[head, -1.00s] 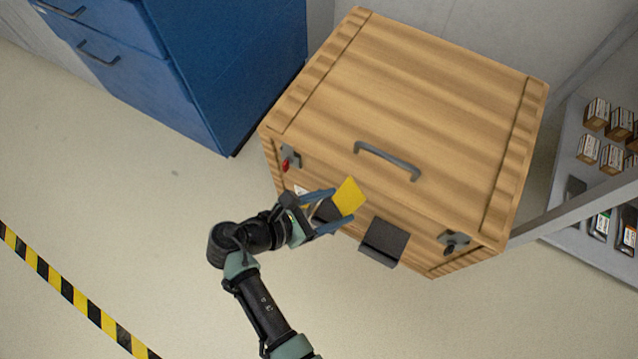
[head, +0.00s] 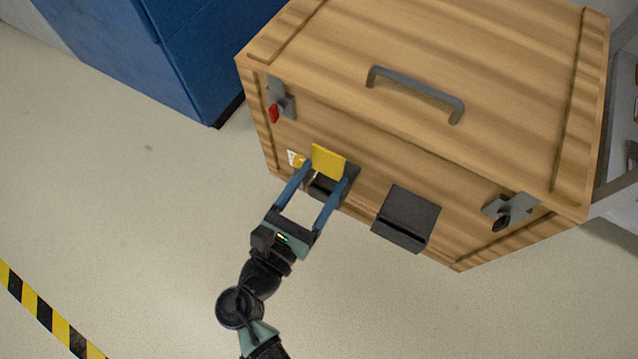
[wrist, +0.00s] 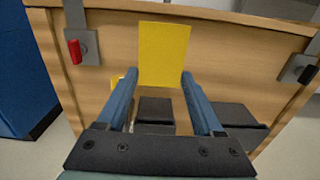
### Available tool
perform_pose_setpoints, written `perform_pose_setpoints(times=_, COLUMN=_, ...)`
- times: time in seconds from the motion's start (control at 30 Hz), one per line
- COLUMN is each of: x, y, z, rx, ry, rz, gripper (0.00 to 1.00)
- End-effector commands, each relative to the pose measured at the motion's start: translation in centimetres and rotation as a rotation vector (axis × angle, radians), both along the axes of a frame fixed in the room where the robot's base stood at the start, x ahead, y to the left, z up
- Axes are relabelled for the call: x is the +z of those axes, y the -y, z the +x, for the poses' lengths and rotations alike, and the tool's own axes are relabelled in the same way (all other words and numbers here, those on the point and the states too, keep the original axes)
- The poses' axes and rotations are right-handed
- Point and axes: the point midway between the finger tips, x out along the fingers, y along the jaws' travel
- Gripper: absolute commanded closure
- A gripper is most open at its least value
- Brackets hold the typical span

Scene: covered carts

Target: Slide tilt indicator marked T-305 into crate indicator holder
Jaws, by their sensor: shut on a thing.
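My gripper (head: 328,172) is shut on a yellow plate, the tilt indicator (head: 327,160), held upright close to the crate's front face. No marking can be read on it. In the wrist view the yellow indicator (wrist: 164,55) stands between my fingertips (wrist: 163,84). The wooden crate (head: 500,60) has two dark holders on its front. One holder (head: 320,189) is just below the indicator, partly hidden by my fingers. The other holder (head: 407,216) is to the right. I cannot tell whether the indicator touches the holder.
The crate has a grey top handle (head: 415,86), a red-tipped latch (head: 276,105) at the left and a dark latch (head: 508,208) at the right. A blue cabinet (head: 170,50) stands to the left. A shelf is partly seen at the right. The floor in front is clear.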

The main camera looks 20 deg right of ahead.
Motion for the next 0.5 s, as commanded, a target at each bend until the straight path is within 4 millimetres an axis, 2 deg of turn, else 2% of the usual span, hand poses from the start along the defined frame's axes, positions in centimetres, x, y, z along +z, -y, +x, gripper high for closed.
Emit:
perform_pose_setpoints(times=0.27, x=-1.1, y=0.0, z=0.0, rx=0.001, ry=0.001, rz=-0.002, gripper=0.92)
perform_pose_setpoints(times=0.5, x=-3.1, y=0.0, z=0.0, rx=0.000, ry=0.001, rz=-0.001, gripper=0.92)
